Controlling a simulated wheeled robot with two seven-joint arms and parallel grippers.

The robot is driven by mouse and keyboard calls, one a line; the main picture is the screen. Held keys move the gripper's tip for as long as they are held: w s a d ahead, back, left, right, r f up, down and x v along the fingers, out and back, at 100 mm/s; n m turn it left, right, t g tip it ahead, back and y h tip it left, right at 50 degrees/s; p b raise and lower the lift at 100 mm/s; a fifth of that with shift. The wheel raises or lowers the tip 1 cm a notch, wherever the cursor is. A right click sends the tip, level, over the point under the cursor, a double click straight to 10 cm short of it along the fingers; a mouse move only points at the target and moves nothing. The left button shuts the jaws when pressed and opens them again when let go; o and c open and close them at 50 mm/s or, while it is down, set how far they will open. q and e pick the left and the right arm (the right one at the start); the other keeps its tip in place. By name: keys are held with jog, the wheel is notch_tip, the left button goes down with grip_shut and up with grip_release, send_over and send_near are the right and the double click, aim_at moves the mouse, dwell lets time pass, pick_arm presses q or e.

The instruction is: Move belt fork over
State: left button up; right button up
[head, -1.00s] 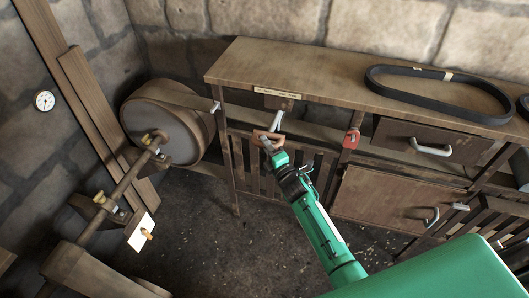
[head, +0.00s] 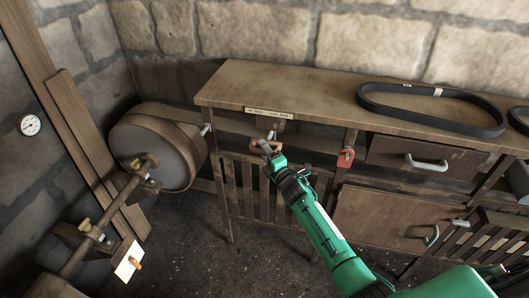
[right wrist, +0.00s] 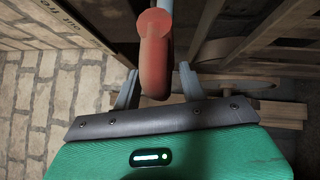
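The belt fork's reddish handle (head: 259,146) hangs at the front of the wooden bench, below a label strip, on a short pale metal bar (head: 271,135). In the right wrist view the red handle (right wrist: 154,58) stands between my two grey fingers. My right gripper (head: 269,154) is at the handle. Its fingers (right wrist: 158,88) are apart, one on each side, with a visible gap on the right side. I cannot tell whether the left finger touches it. The fork's far end is hidden under the bench. My left gripper is not in view.
A shaft on brackets is at the lower left. A loose black belt (head: 430,108) lies on the bench top. A red piece (head: 346,157) hangs on a bench leg.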

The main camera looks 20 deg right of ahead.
jog(key=shift+s, duration=0.15)
jog(key=b+v, duration=0.2)
jog(key=v, duration=1.1)
jog(key=shift+s+b, duration=0.3)
jog(key=shift+b, duration=0.05)
jog(key=shift+d, duration=0.1)
jog(key=s+f+m+g+h, duration=0.1)
jog(key=s+f+m+g, duration=0.4)
jog(key=f, duration=0.8)
jog(key=s+f+m+g+h, duration=0.1)
jog(key=s+f+m, duration=0.2)
jog(key=s+f, duration=0.7)
jog(key=s+f+m+g+h, duration=0.1)
jog(key=s+f+m+g, duration=0.15)
jog(key=f, duration=1.35)
jog(key=s+f+m+g, duration=0.3)
jog(key=s+f, duration=0.3)
jog(key=s, duration=0.6)
jog(key=s+a+f+m+g, duration=0.1)
jog(key=s+f+m+g, duration=0.2)
jog(key=s, duration=0.9)
jog(key=s+f+m+g, duration=0.3)
jog(key=s+f, duration=0.6)
jog(key=s, duration=0.3)
jog(key=shift+a+f+g+h, duration=0.15)
jog(key=shift+a+g+h, duration=0.15)
jog(key=shift+g+h, duration=0.1)
